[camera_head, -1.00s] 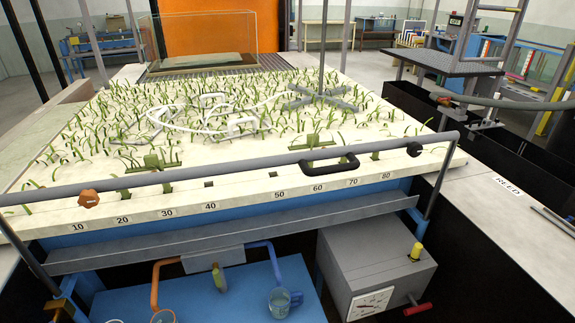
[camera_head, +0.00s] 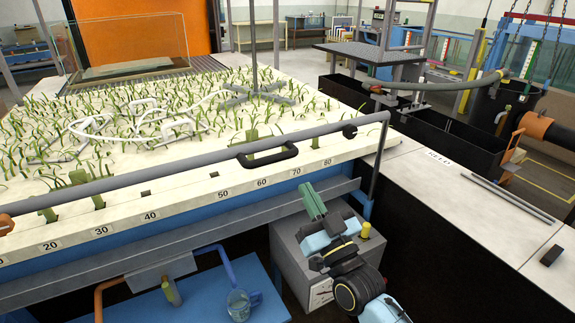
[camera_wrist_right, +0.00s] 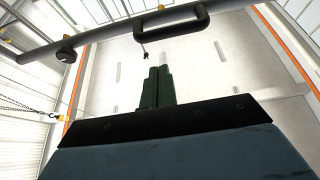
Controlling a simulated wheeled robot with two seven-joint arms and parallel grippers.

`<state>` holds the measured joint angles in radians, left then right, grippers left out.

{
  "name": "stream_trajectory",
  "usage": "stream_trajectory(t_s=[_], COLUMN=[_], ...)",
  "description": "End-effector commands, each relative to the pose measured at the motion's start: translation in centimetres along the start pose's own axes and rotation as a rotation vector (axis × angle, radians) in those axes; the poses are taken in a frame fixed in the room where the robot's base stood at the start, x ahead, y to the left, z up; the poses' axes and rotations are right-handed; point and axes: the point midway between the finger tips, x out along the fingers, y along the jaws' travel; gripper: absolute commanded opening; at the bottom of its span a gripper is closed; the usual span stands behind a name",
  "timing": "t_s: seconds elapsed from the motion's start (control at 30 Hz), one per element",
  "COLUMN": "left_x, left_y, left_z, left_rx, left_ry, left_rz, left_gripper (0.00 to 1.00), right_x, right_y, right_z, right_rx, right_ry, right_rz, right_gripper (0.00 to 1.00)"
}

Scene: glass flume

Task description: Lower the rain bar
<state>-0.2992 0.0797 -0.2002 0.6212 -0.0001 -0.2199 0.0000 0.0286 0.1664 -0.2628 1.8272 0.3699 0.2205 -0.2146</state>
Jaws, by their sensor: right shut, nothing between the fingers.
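The rain bar (camera_head: 190,166) is a long grey tube running across the front of the planted bed, above its numbered edge. A black loop handle (camera_head: 267,157) sits on it near its right part. A black knob (camera_head: 349,131) is near the bar's right end and an orange knob (camera_head: 5,224) at the left picture edge. My right gripper (camera_head: 312,200) is shut and empty, pointing up, in front of the bed and below the bar, apart from the handle. In the right wrist view, its green fingers (camera_wrist_right: 157,86) are together below the handle (camera_wrist_right: 170,20). My left gripper is out of view.
A grey ledge (camera_head: 180,245) runs below the bed's front. A grey box (camera_head: 303,245) with a yellow knob (camera_head: 365,230) stands behind and below my right gripper. A pale wall top (camera_head: 440,200) with grey rods lies at the right.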

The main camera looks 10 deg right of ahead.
Motion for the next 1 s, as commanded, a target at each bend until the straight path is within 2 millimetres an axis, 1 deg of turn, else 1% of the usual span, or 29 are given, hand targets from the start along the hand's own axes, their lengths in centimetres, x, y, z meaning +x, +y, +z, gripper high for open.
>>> stream_trajectory(t_s=[0.03, 0.1, 0.13, 0.27, 0.37, 0.6, 0.7, 0.8, 0.9, 1.0], left_x=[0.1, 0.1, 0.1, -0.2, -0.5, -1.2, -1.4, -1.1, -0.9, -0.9], left_y=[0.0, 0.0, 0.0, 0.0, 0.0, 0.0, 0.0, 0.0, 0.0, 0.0], left_z=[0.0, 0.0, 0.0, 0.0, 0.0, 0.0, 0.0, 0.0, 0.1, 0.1], left_rx=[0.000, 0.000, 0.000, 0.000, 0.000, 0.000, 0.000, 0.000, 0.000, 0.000], left_ry=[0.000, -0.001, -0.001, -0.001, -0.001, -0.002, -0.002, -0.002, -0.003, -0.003], left_rz=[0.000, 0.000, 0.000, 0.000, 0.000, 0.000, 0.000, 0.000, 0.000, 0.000], left_gripper=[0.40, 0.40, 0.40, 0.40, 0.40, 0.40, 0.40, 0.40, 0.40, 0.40], right_x=[0.5, 0.8, 1.0, 2.2, 3.9, 9.2, 11.1, 10.3, 10.0, 9.8], right_y=[-0.1, -0.2, -0.3, -0.3, -0.3, -0.3, -0.3, -0.3, -0.3, -0.3], right_z=[-1.6, -2.9, -3.1, -3.5, -3.6, -4.1, -4.2, -2.0, -1.0, -0.3], right_rx=[0.002, 0.004, 0.005, 0.005, 0.005, 0.005, 0.004, 0.003, 0.004, 0.004], right_ry=[0.043, 0.074, 0.081, 0.086, 0.085, 0.084, 0.083, 0.075, 0.077, 0.078], right_rz=[-0.004, -0.006, -0.006, -0.006, -0.006, -0.006, -0.006, -0.007, -0.006, -0.006], right_gripper=[0.00, 0.00, 0.00, 0.00, 0.00, 0.00, 0.00, 0.00, 0.00, 0.00])
